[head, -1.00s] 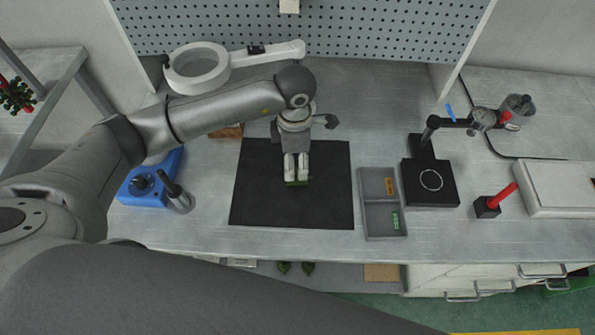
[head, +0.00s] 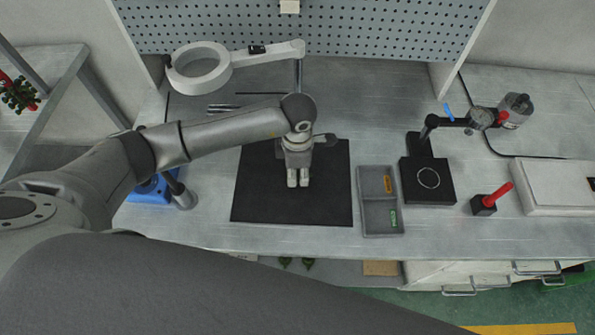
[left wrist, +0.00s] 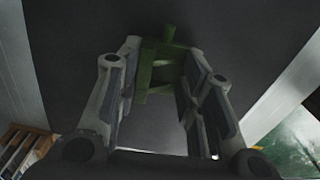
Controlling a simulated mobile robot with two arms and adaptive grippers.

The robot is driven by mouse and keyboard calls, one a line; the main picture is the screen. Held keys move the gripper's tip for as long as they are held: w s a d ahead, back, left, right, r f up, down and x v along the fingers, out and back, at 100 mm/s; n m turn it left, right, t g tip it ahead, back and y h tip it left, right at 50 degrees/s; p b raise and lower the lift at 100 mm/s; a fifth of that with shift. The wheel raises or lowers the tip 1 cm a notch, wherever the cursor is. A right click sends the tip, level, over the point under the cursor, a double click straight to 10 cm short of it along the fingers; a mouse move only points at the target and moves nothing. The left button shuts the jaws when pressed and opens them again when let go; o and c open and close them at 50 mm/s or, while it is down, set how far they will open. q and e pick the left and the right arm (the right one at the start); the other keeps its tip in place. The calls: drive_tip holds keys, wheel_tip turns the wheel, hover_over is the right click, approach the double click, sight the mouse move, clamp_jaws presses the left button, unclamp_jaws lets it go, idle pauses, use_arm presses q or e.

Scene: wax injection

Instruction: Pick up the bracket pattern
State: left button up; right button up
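The bracket pattern is a green, frame-like piece with a short stub. It shows in the left wrist view (left wrist: 160,72) between my left fingertips, over the dark mat. My left gripper (head: 298,180) points down over the middle of the black mat (head: 262,205), its fingers close together. In the left wrist view the gripper (left wrist: 165,62) has a finger on each side of the bracket with little visible clearance. I cannot tell whether the fingers press on it. In the head view the bracket is hidden by the gripper. My right gripper is out of view.
A grey two-compartment tray (head: 362,202) with orange and green labels stands right of the mat. Beyond it are a black gauge stand (head: 428,192) and a red-handled tool (head: 492,197). A magnifier lamp (head: 200,68) is at the back left. A blue device (head: 150,190) is partly behind my arm.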

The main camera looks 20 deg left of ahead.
use_arm(q)
drive_tip(key=shift+c, duration=1.1)
